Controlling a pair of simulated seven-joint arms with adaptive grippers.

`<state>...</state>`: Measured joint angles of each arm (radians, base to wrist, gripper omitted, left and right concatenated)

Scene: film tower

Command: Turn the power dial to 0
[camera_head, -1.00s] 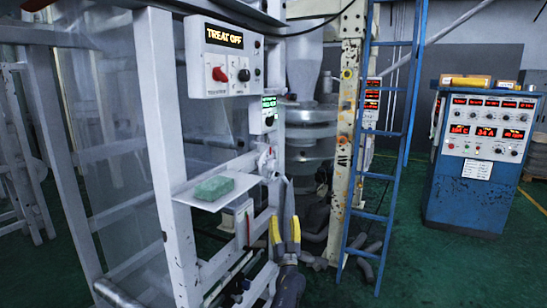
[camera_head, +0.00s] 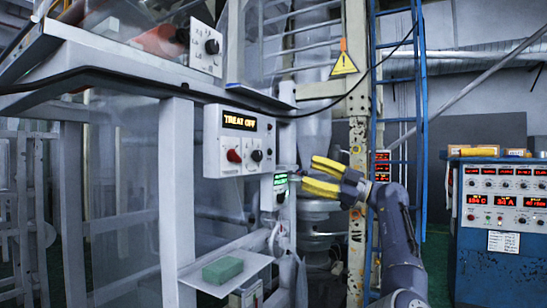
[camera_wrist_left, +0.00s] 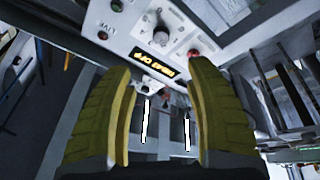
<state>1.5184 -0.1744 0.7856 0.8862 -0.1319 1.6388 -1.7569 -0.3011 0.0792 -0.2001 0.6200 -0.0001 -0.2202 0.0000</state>
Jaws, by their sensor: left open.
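The grey-white treater panel (camera_head: 209,152) has an orange "TREAT OFF" display (camera_head: 239,122), a red knob (camera_head: 233,156) and a black dial (camera_head: 257,156) to its right. In the left wrist view the panel is upside down, with the dial (camera_wrist_left: 160,38) beyond the fingers and the red knob (camera_wrist_left: 193,53) beside it. Which dial is the power dial and its setting cannot be read. Another black dial (camera_head: 212,46) is on the upper box. My left gripper (camera_head: 309,174) is open and empty, right of the treater panel and apart from it. My right gripper is not in view.
A green block (camera_head: 222,270) lies on the white shelf (camera_head: 250,262) below the panel. A small box with a green screen (camera_head: 280,180) is close to the gripper. A blue ladder (camera_head: 418,110) stands behind the arm. A blue console (camera_head: 490,265) is at the right.

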